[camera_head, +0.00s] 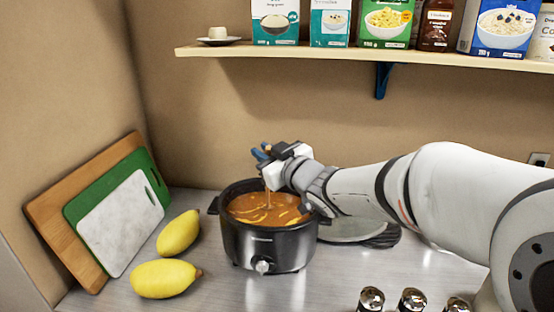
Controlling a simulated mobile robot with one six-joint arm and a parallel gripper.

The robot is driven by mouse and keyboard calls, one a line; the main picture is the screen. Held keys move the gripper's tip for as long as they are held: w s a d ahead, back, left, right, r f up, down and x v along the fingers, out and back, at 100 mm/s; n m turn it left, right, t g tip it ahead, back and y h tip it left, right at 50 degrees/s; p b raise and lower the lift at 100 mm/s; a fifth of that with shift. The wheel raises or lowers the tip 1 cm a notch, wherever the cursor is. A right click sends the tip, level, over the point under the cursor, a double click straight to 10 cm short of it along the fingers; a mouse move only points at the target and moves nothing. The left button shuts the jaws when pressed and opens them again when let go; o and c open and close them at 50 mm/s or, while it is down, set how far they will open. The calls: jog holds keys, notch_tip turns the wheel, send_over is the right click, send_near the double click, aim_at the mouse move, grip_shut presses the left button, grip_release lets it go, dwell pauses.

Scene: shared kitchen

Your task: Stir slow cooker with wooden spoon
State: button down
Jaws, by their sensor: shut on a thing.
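The slow cooker (268,248) stands on the counter, black, with a dial on its front and no lid on it. It holds orange-brown stew (248,209) with lighter swirls. My gripper (266,160) is above the pot, shut on the wooden spoon (268,198). Only a thin length of the spoon shows, running down from the gripper to the stew. Its lower end is hidden in the stew, and most of the handle is hidden by the gripper. Blue parts show at the gripper's tip.
Two yellow fruits (178,233) lie left of the cooker. Cutting boards (115,222) lean on the left wall. A round lid-like disc (350,230) lies right behind the cooker, under my arm. Shakers (411,300) stand at the front right. A shelf (350,54) with boxes hangs above.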

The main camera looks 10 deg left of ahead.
jog(key=s+d+b, duration=0.1)
jog(key=s+d, duration=0.1)
jog(key=s, duration=0.5)
jog(key=w+d+p, duration=0.1)
jog(key=w+d, duration=0.2)
jog(key=shift+w+d+r+p, duration=0.1)
jog(key=shift+w+d+p, duration=0.2)
jog(key=shift+w, duration=0.05)
dwell(0.4)
dwell(0.4)
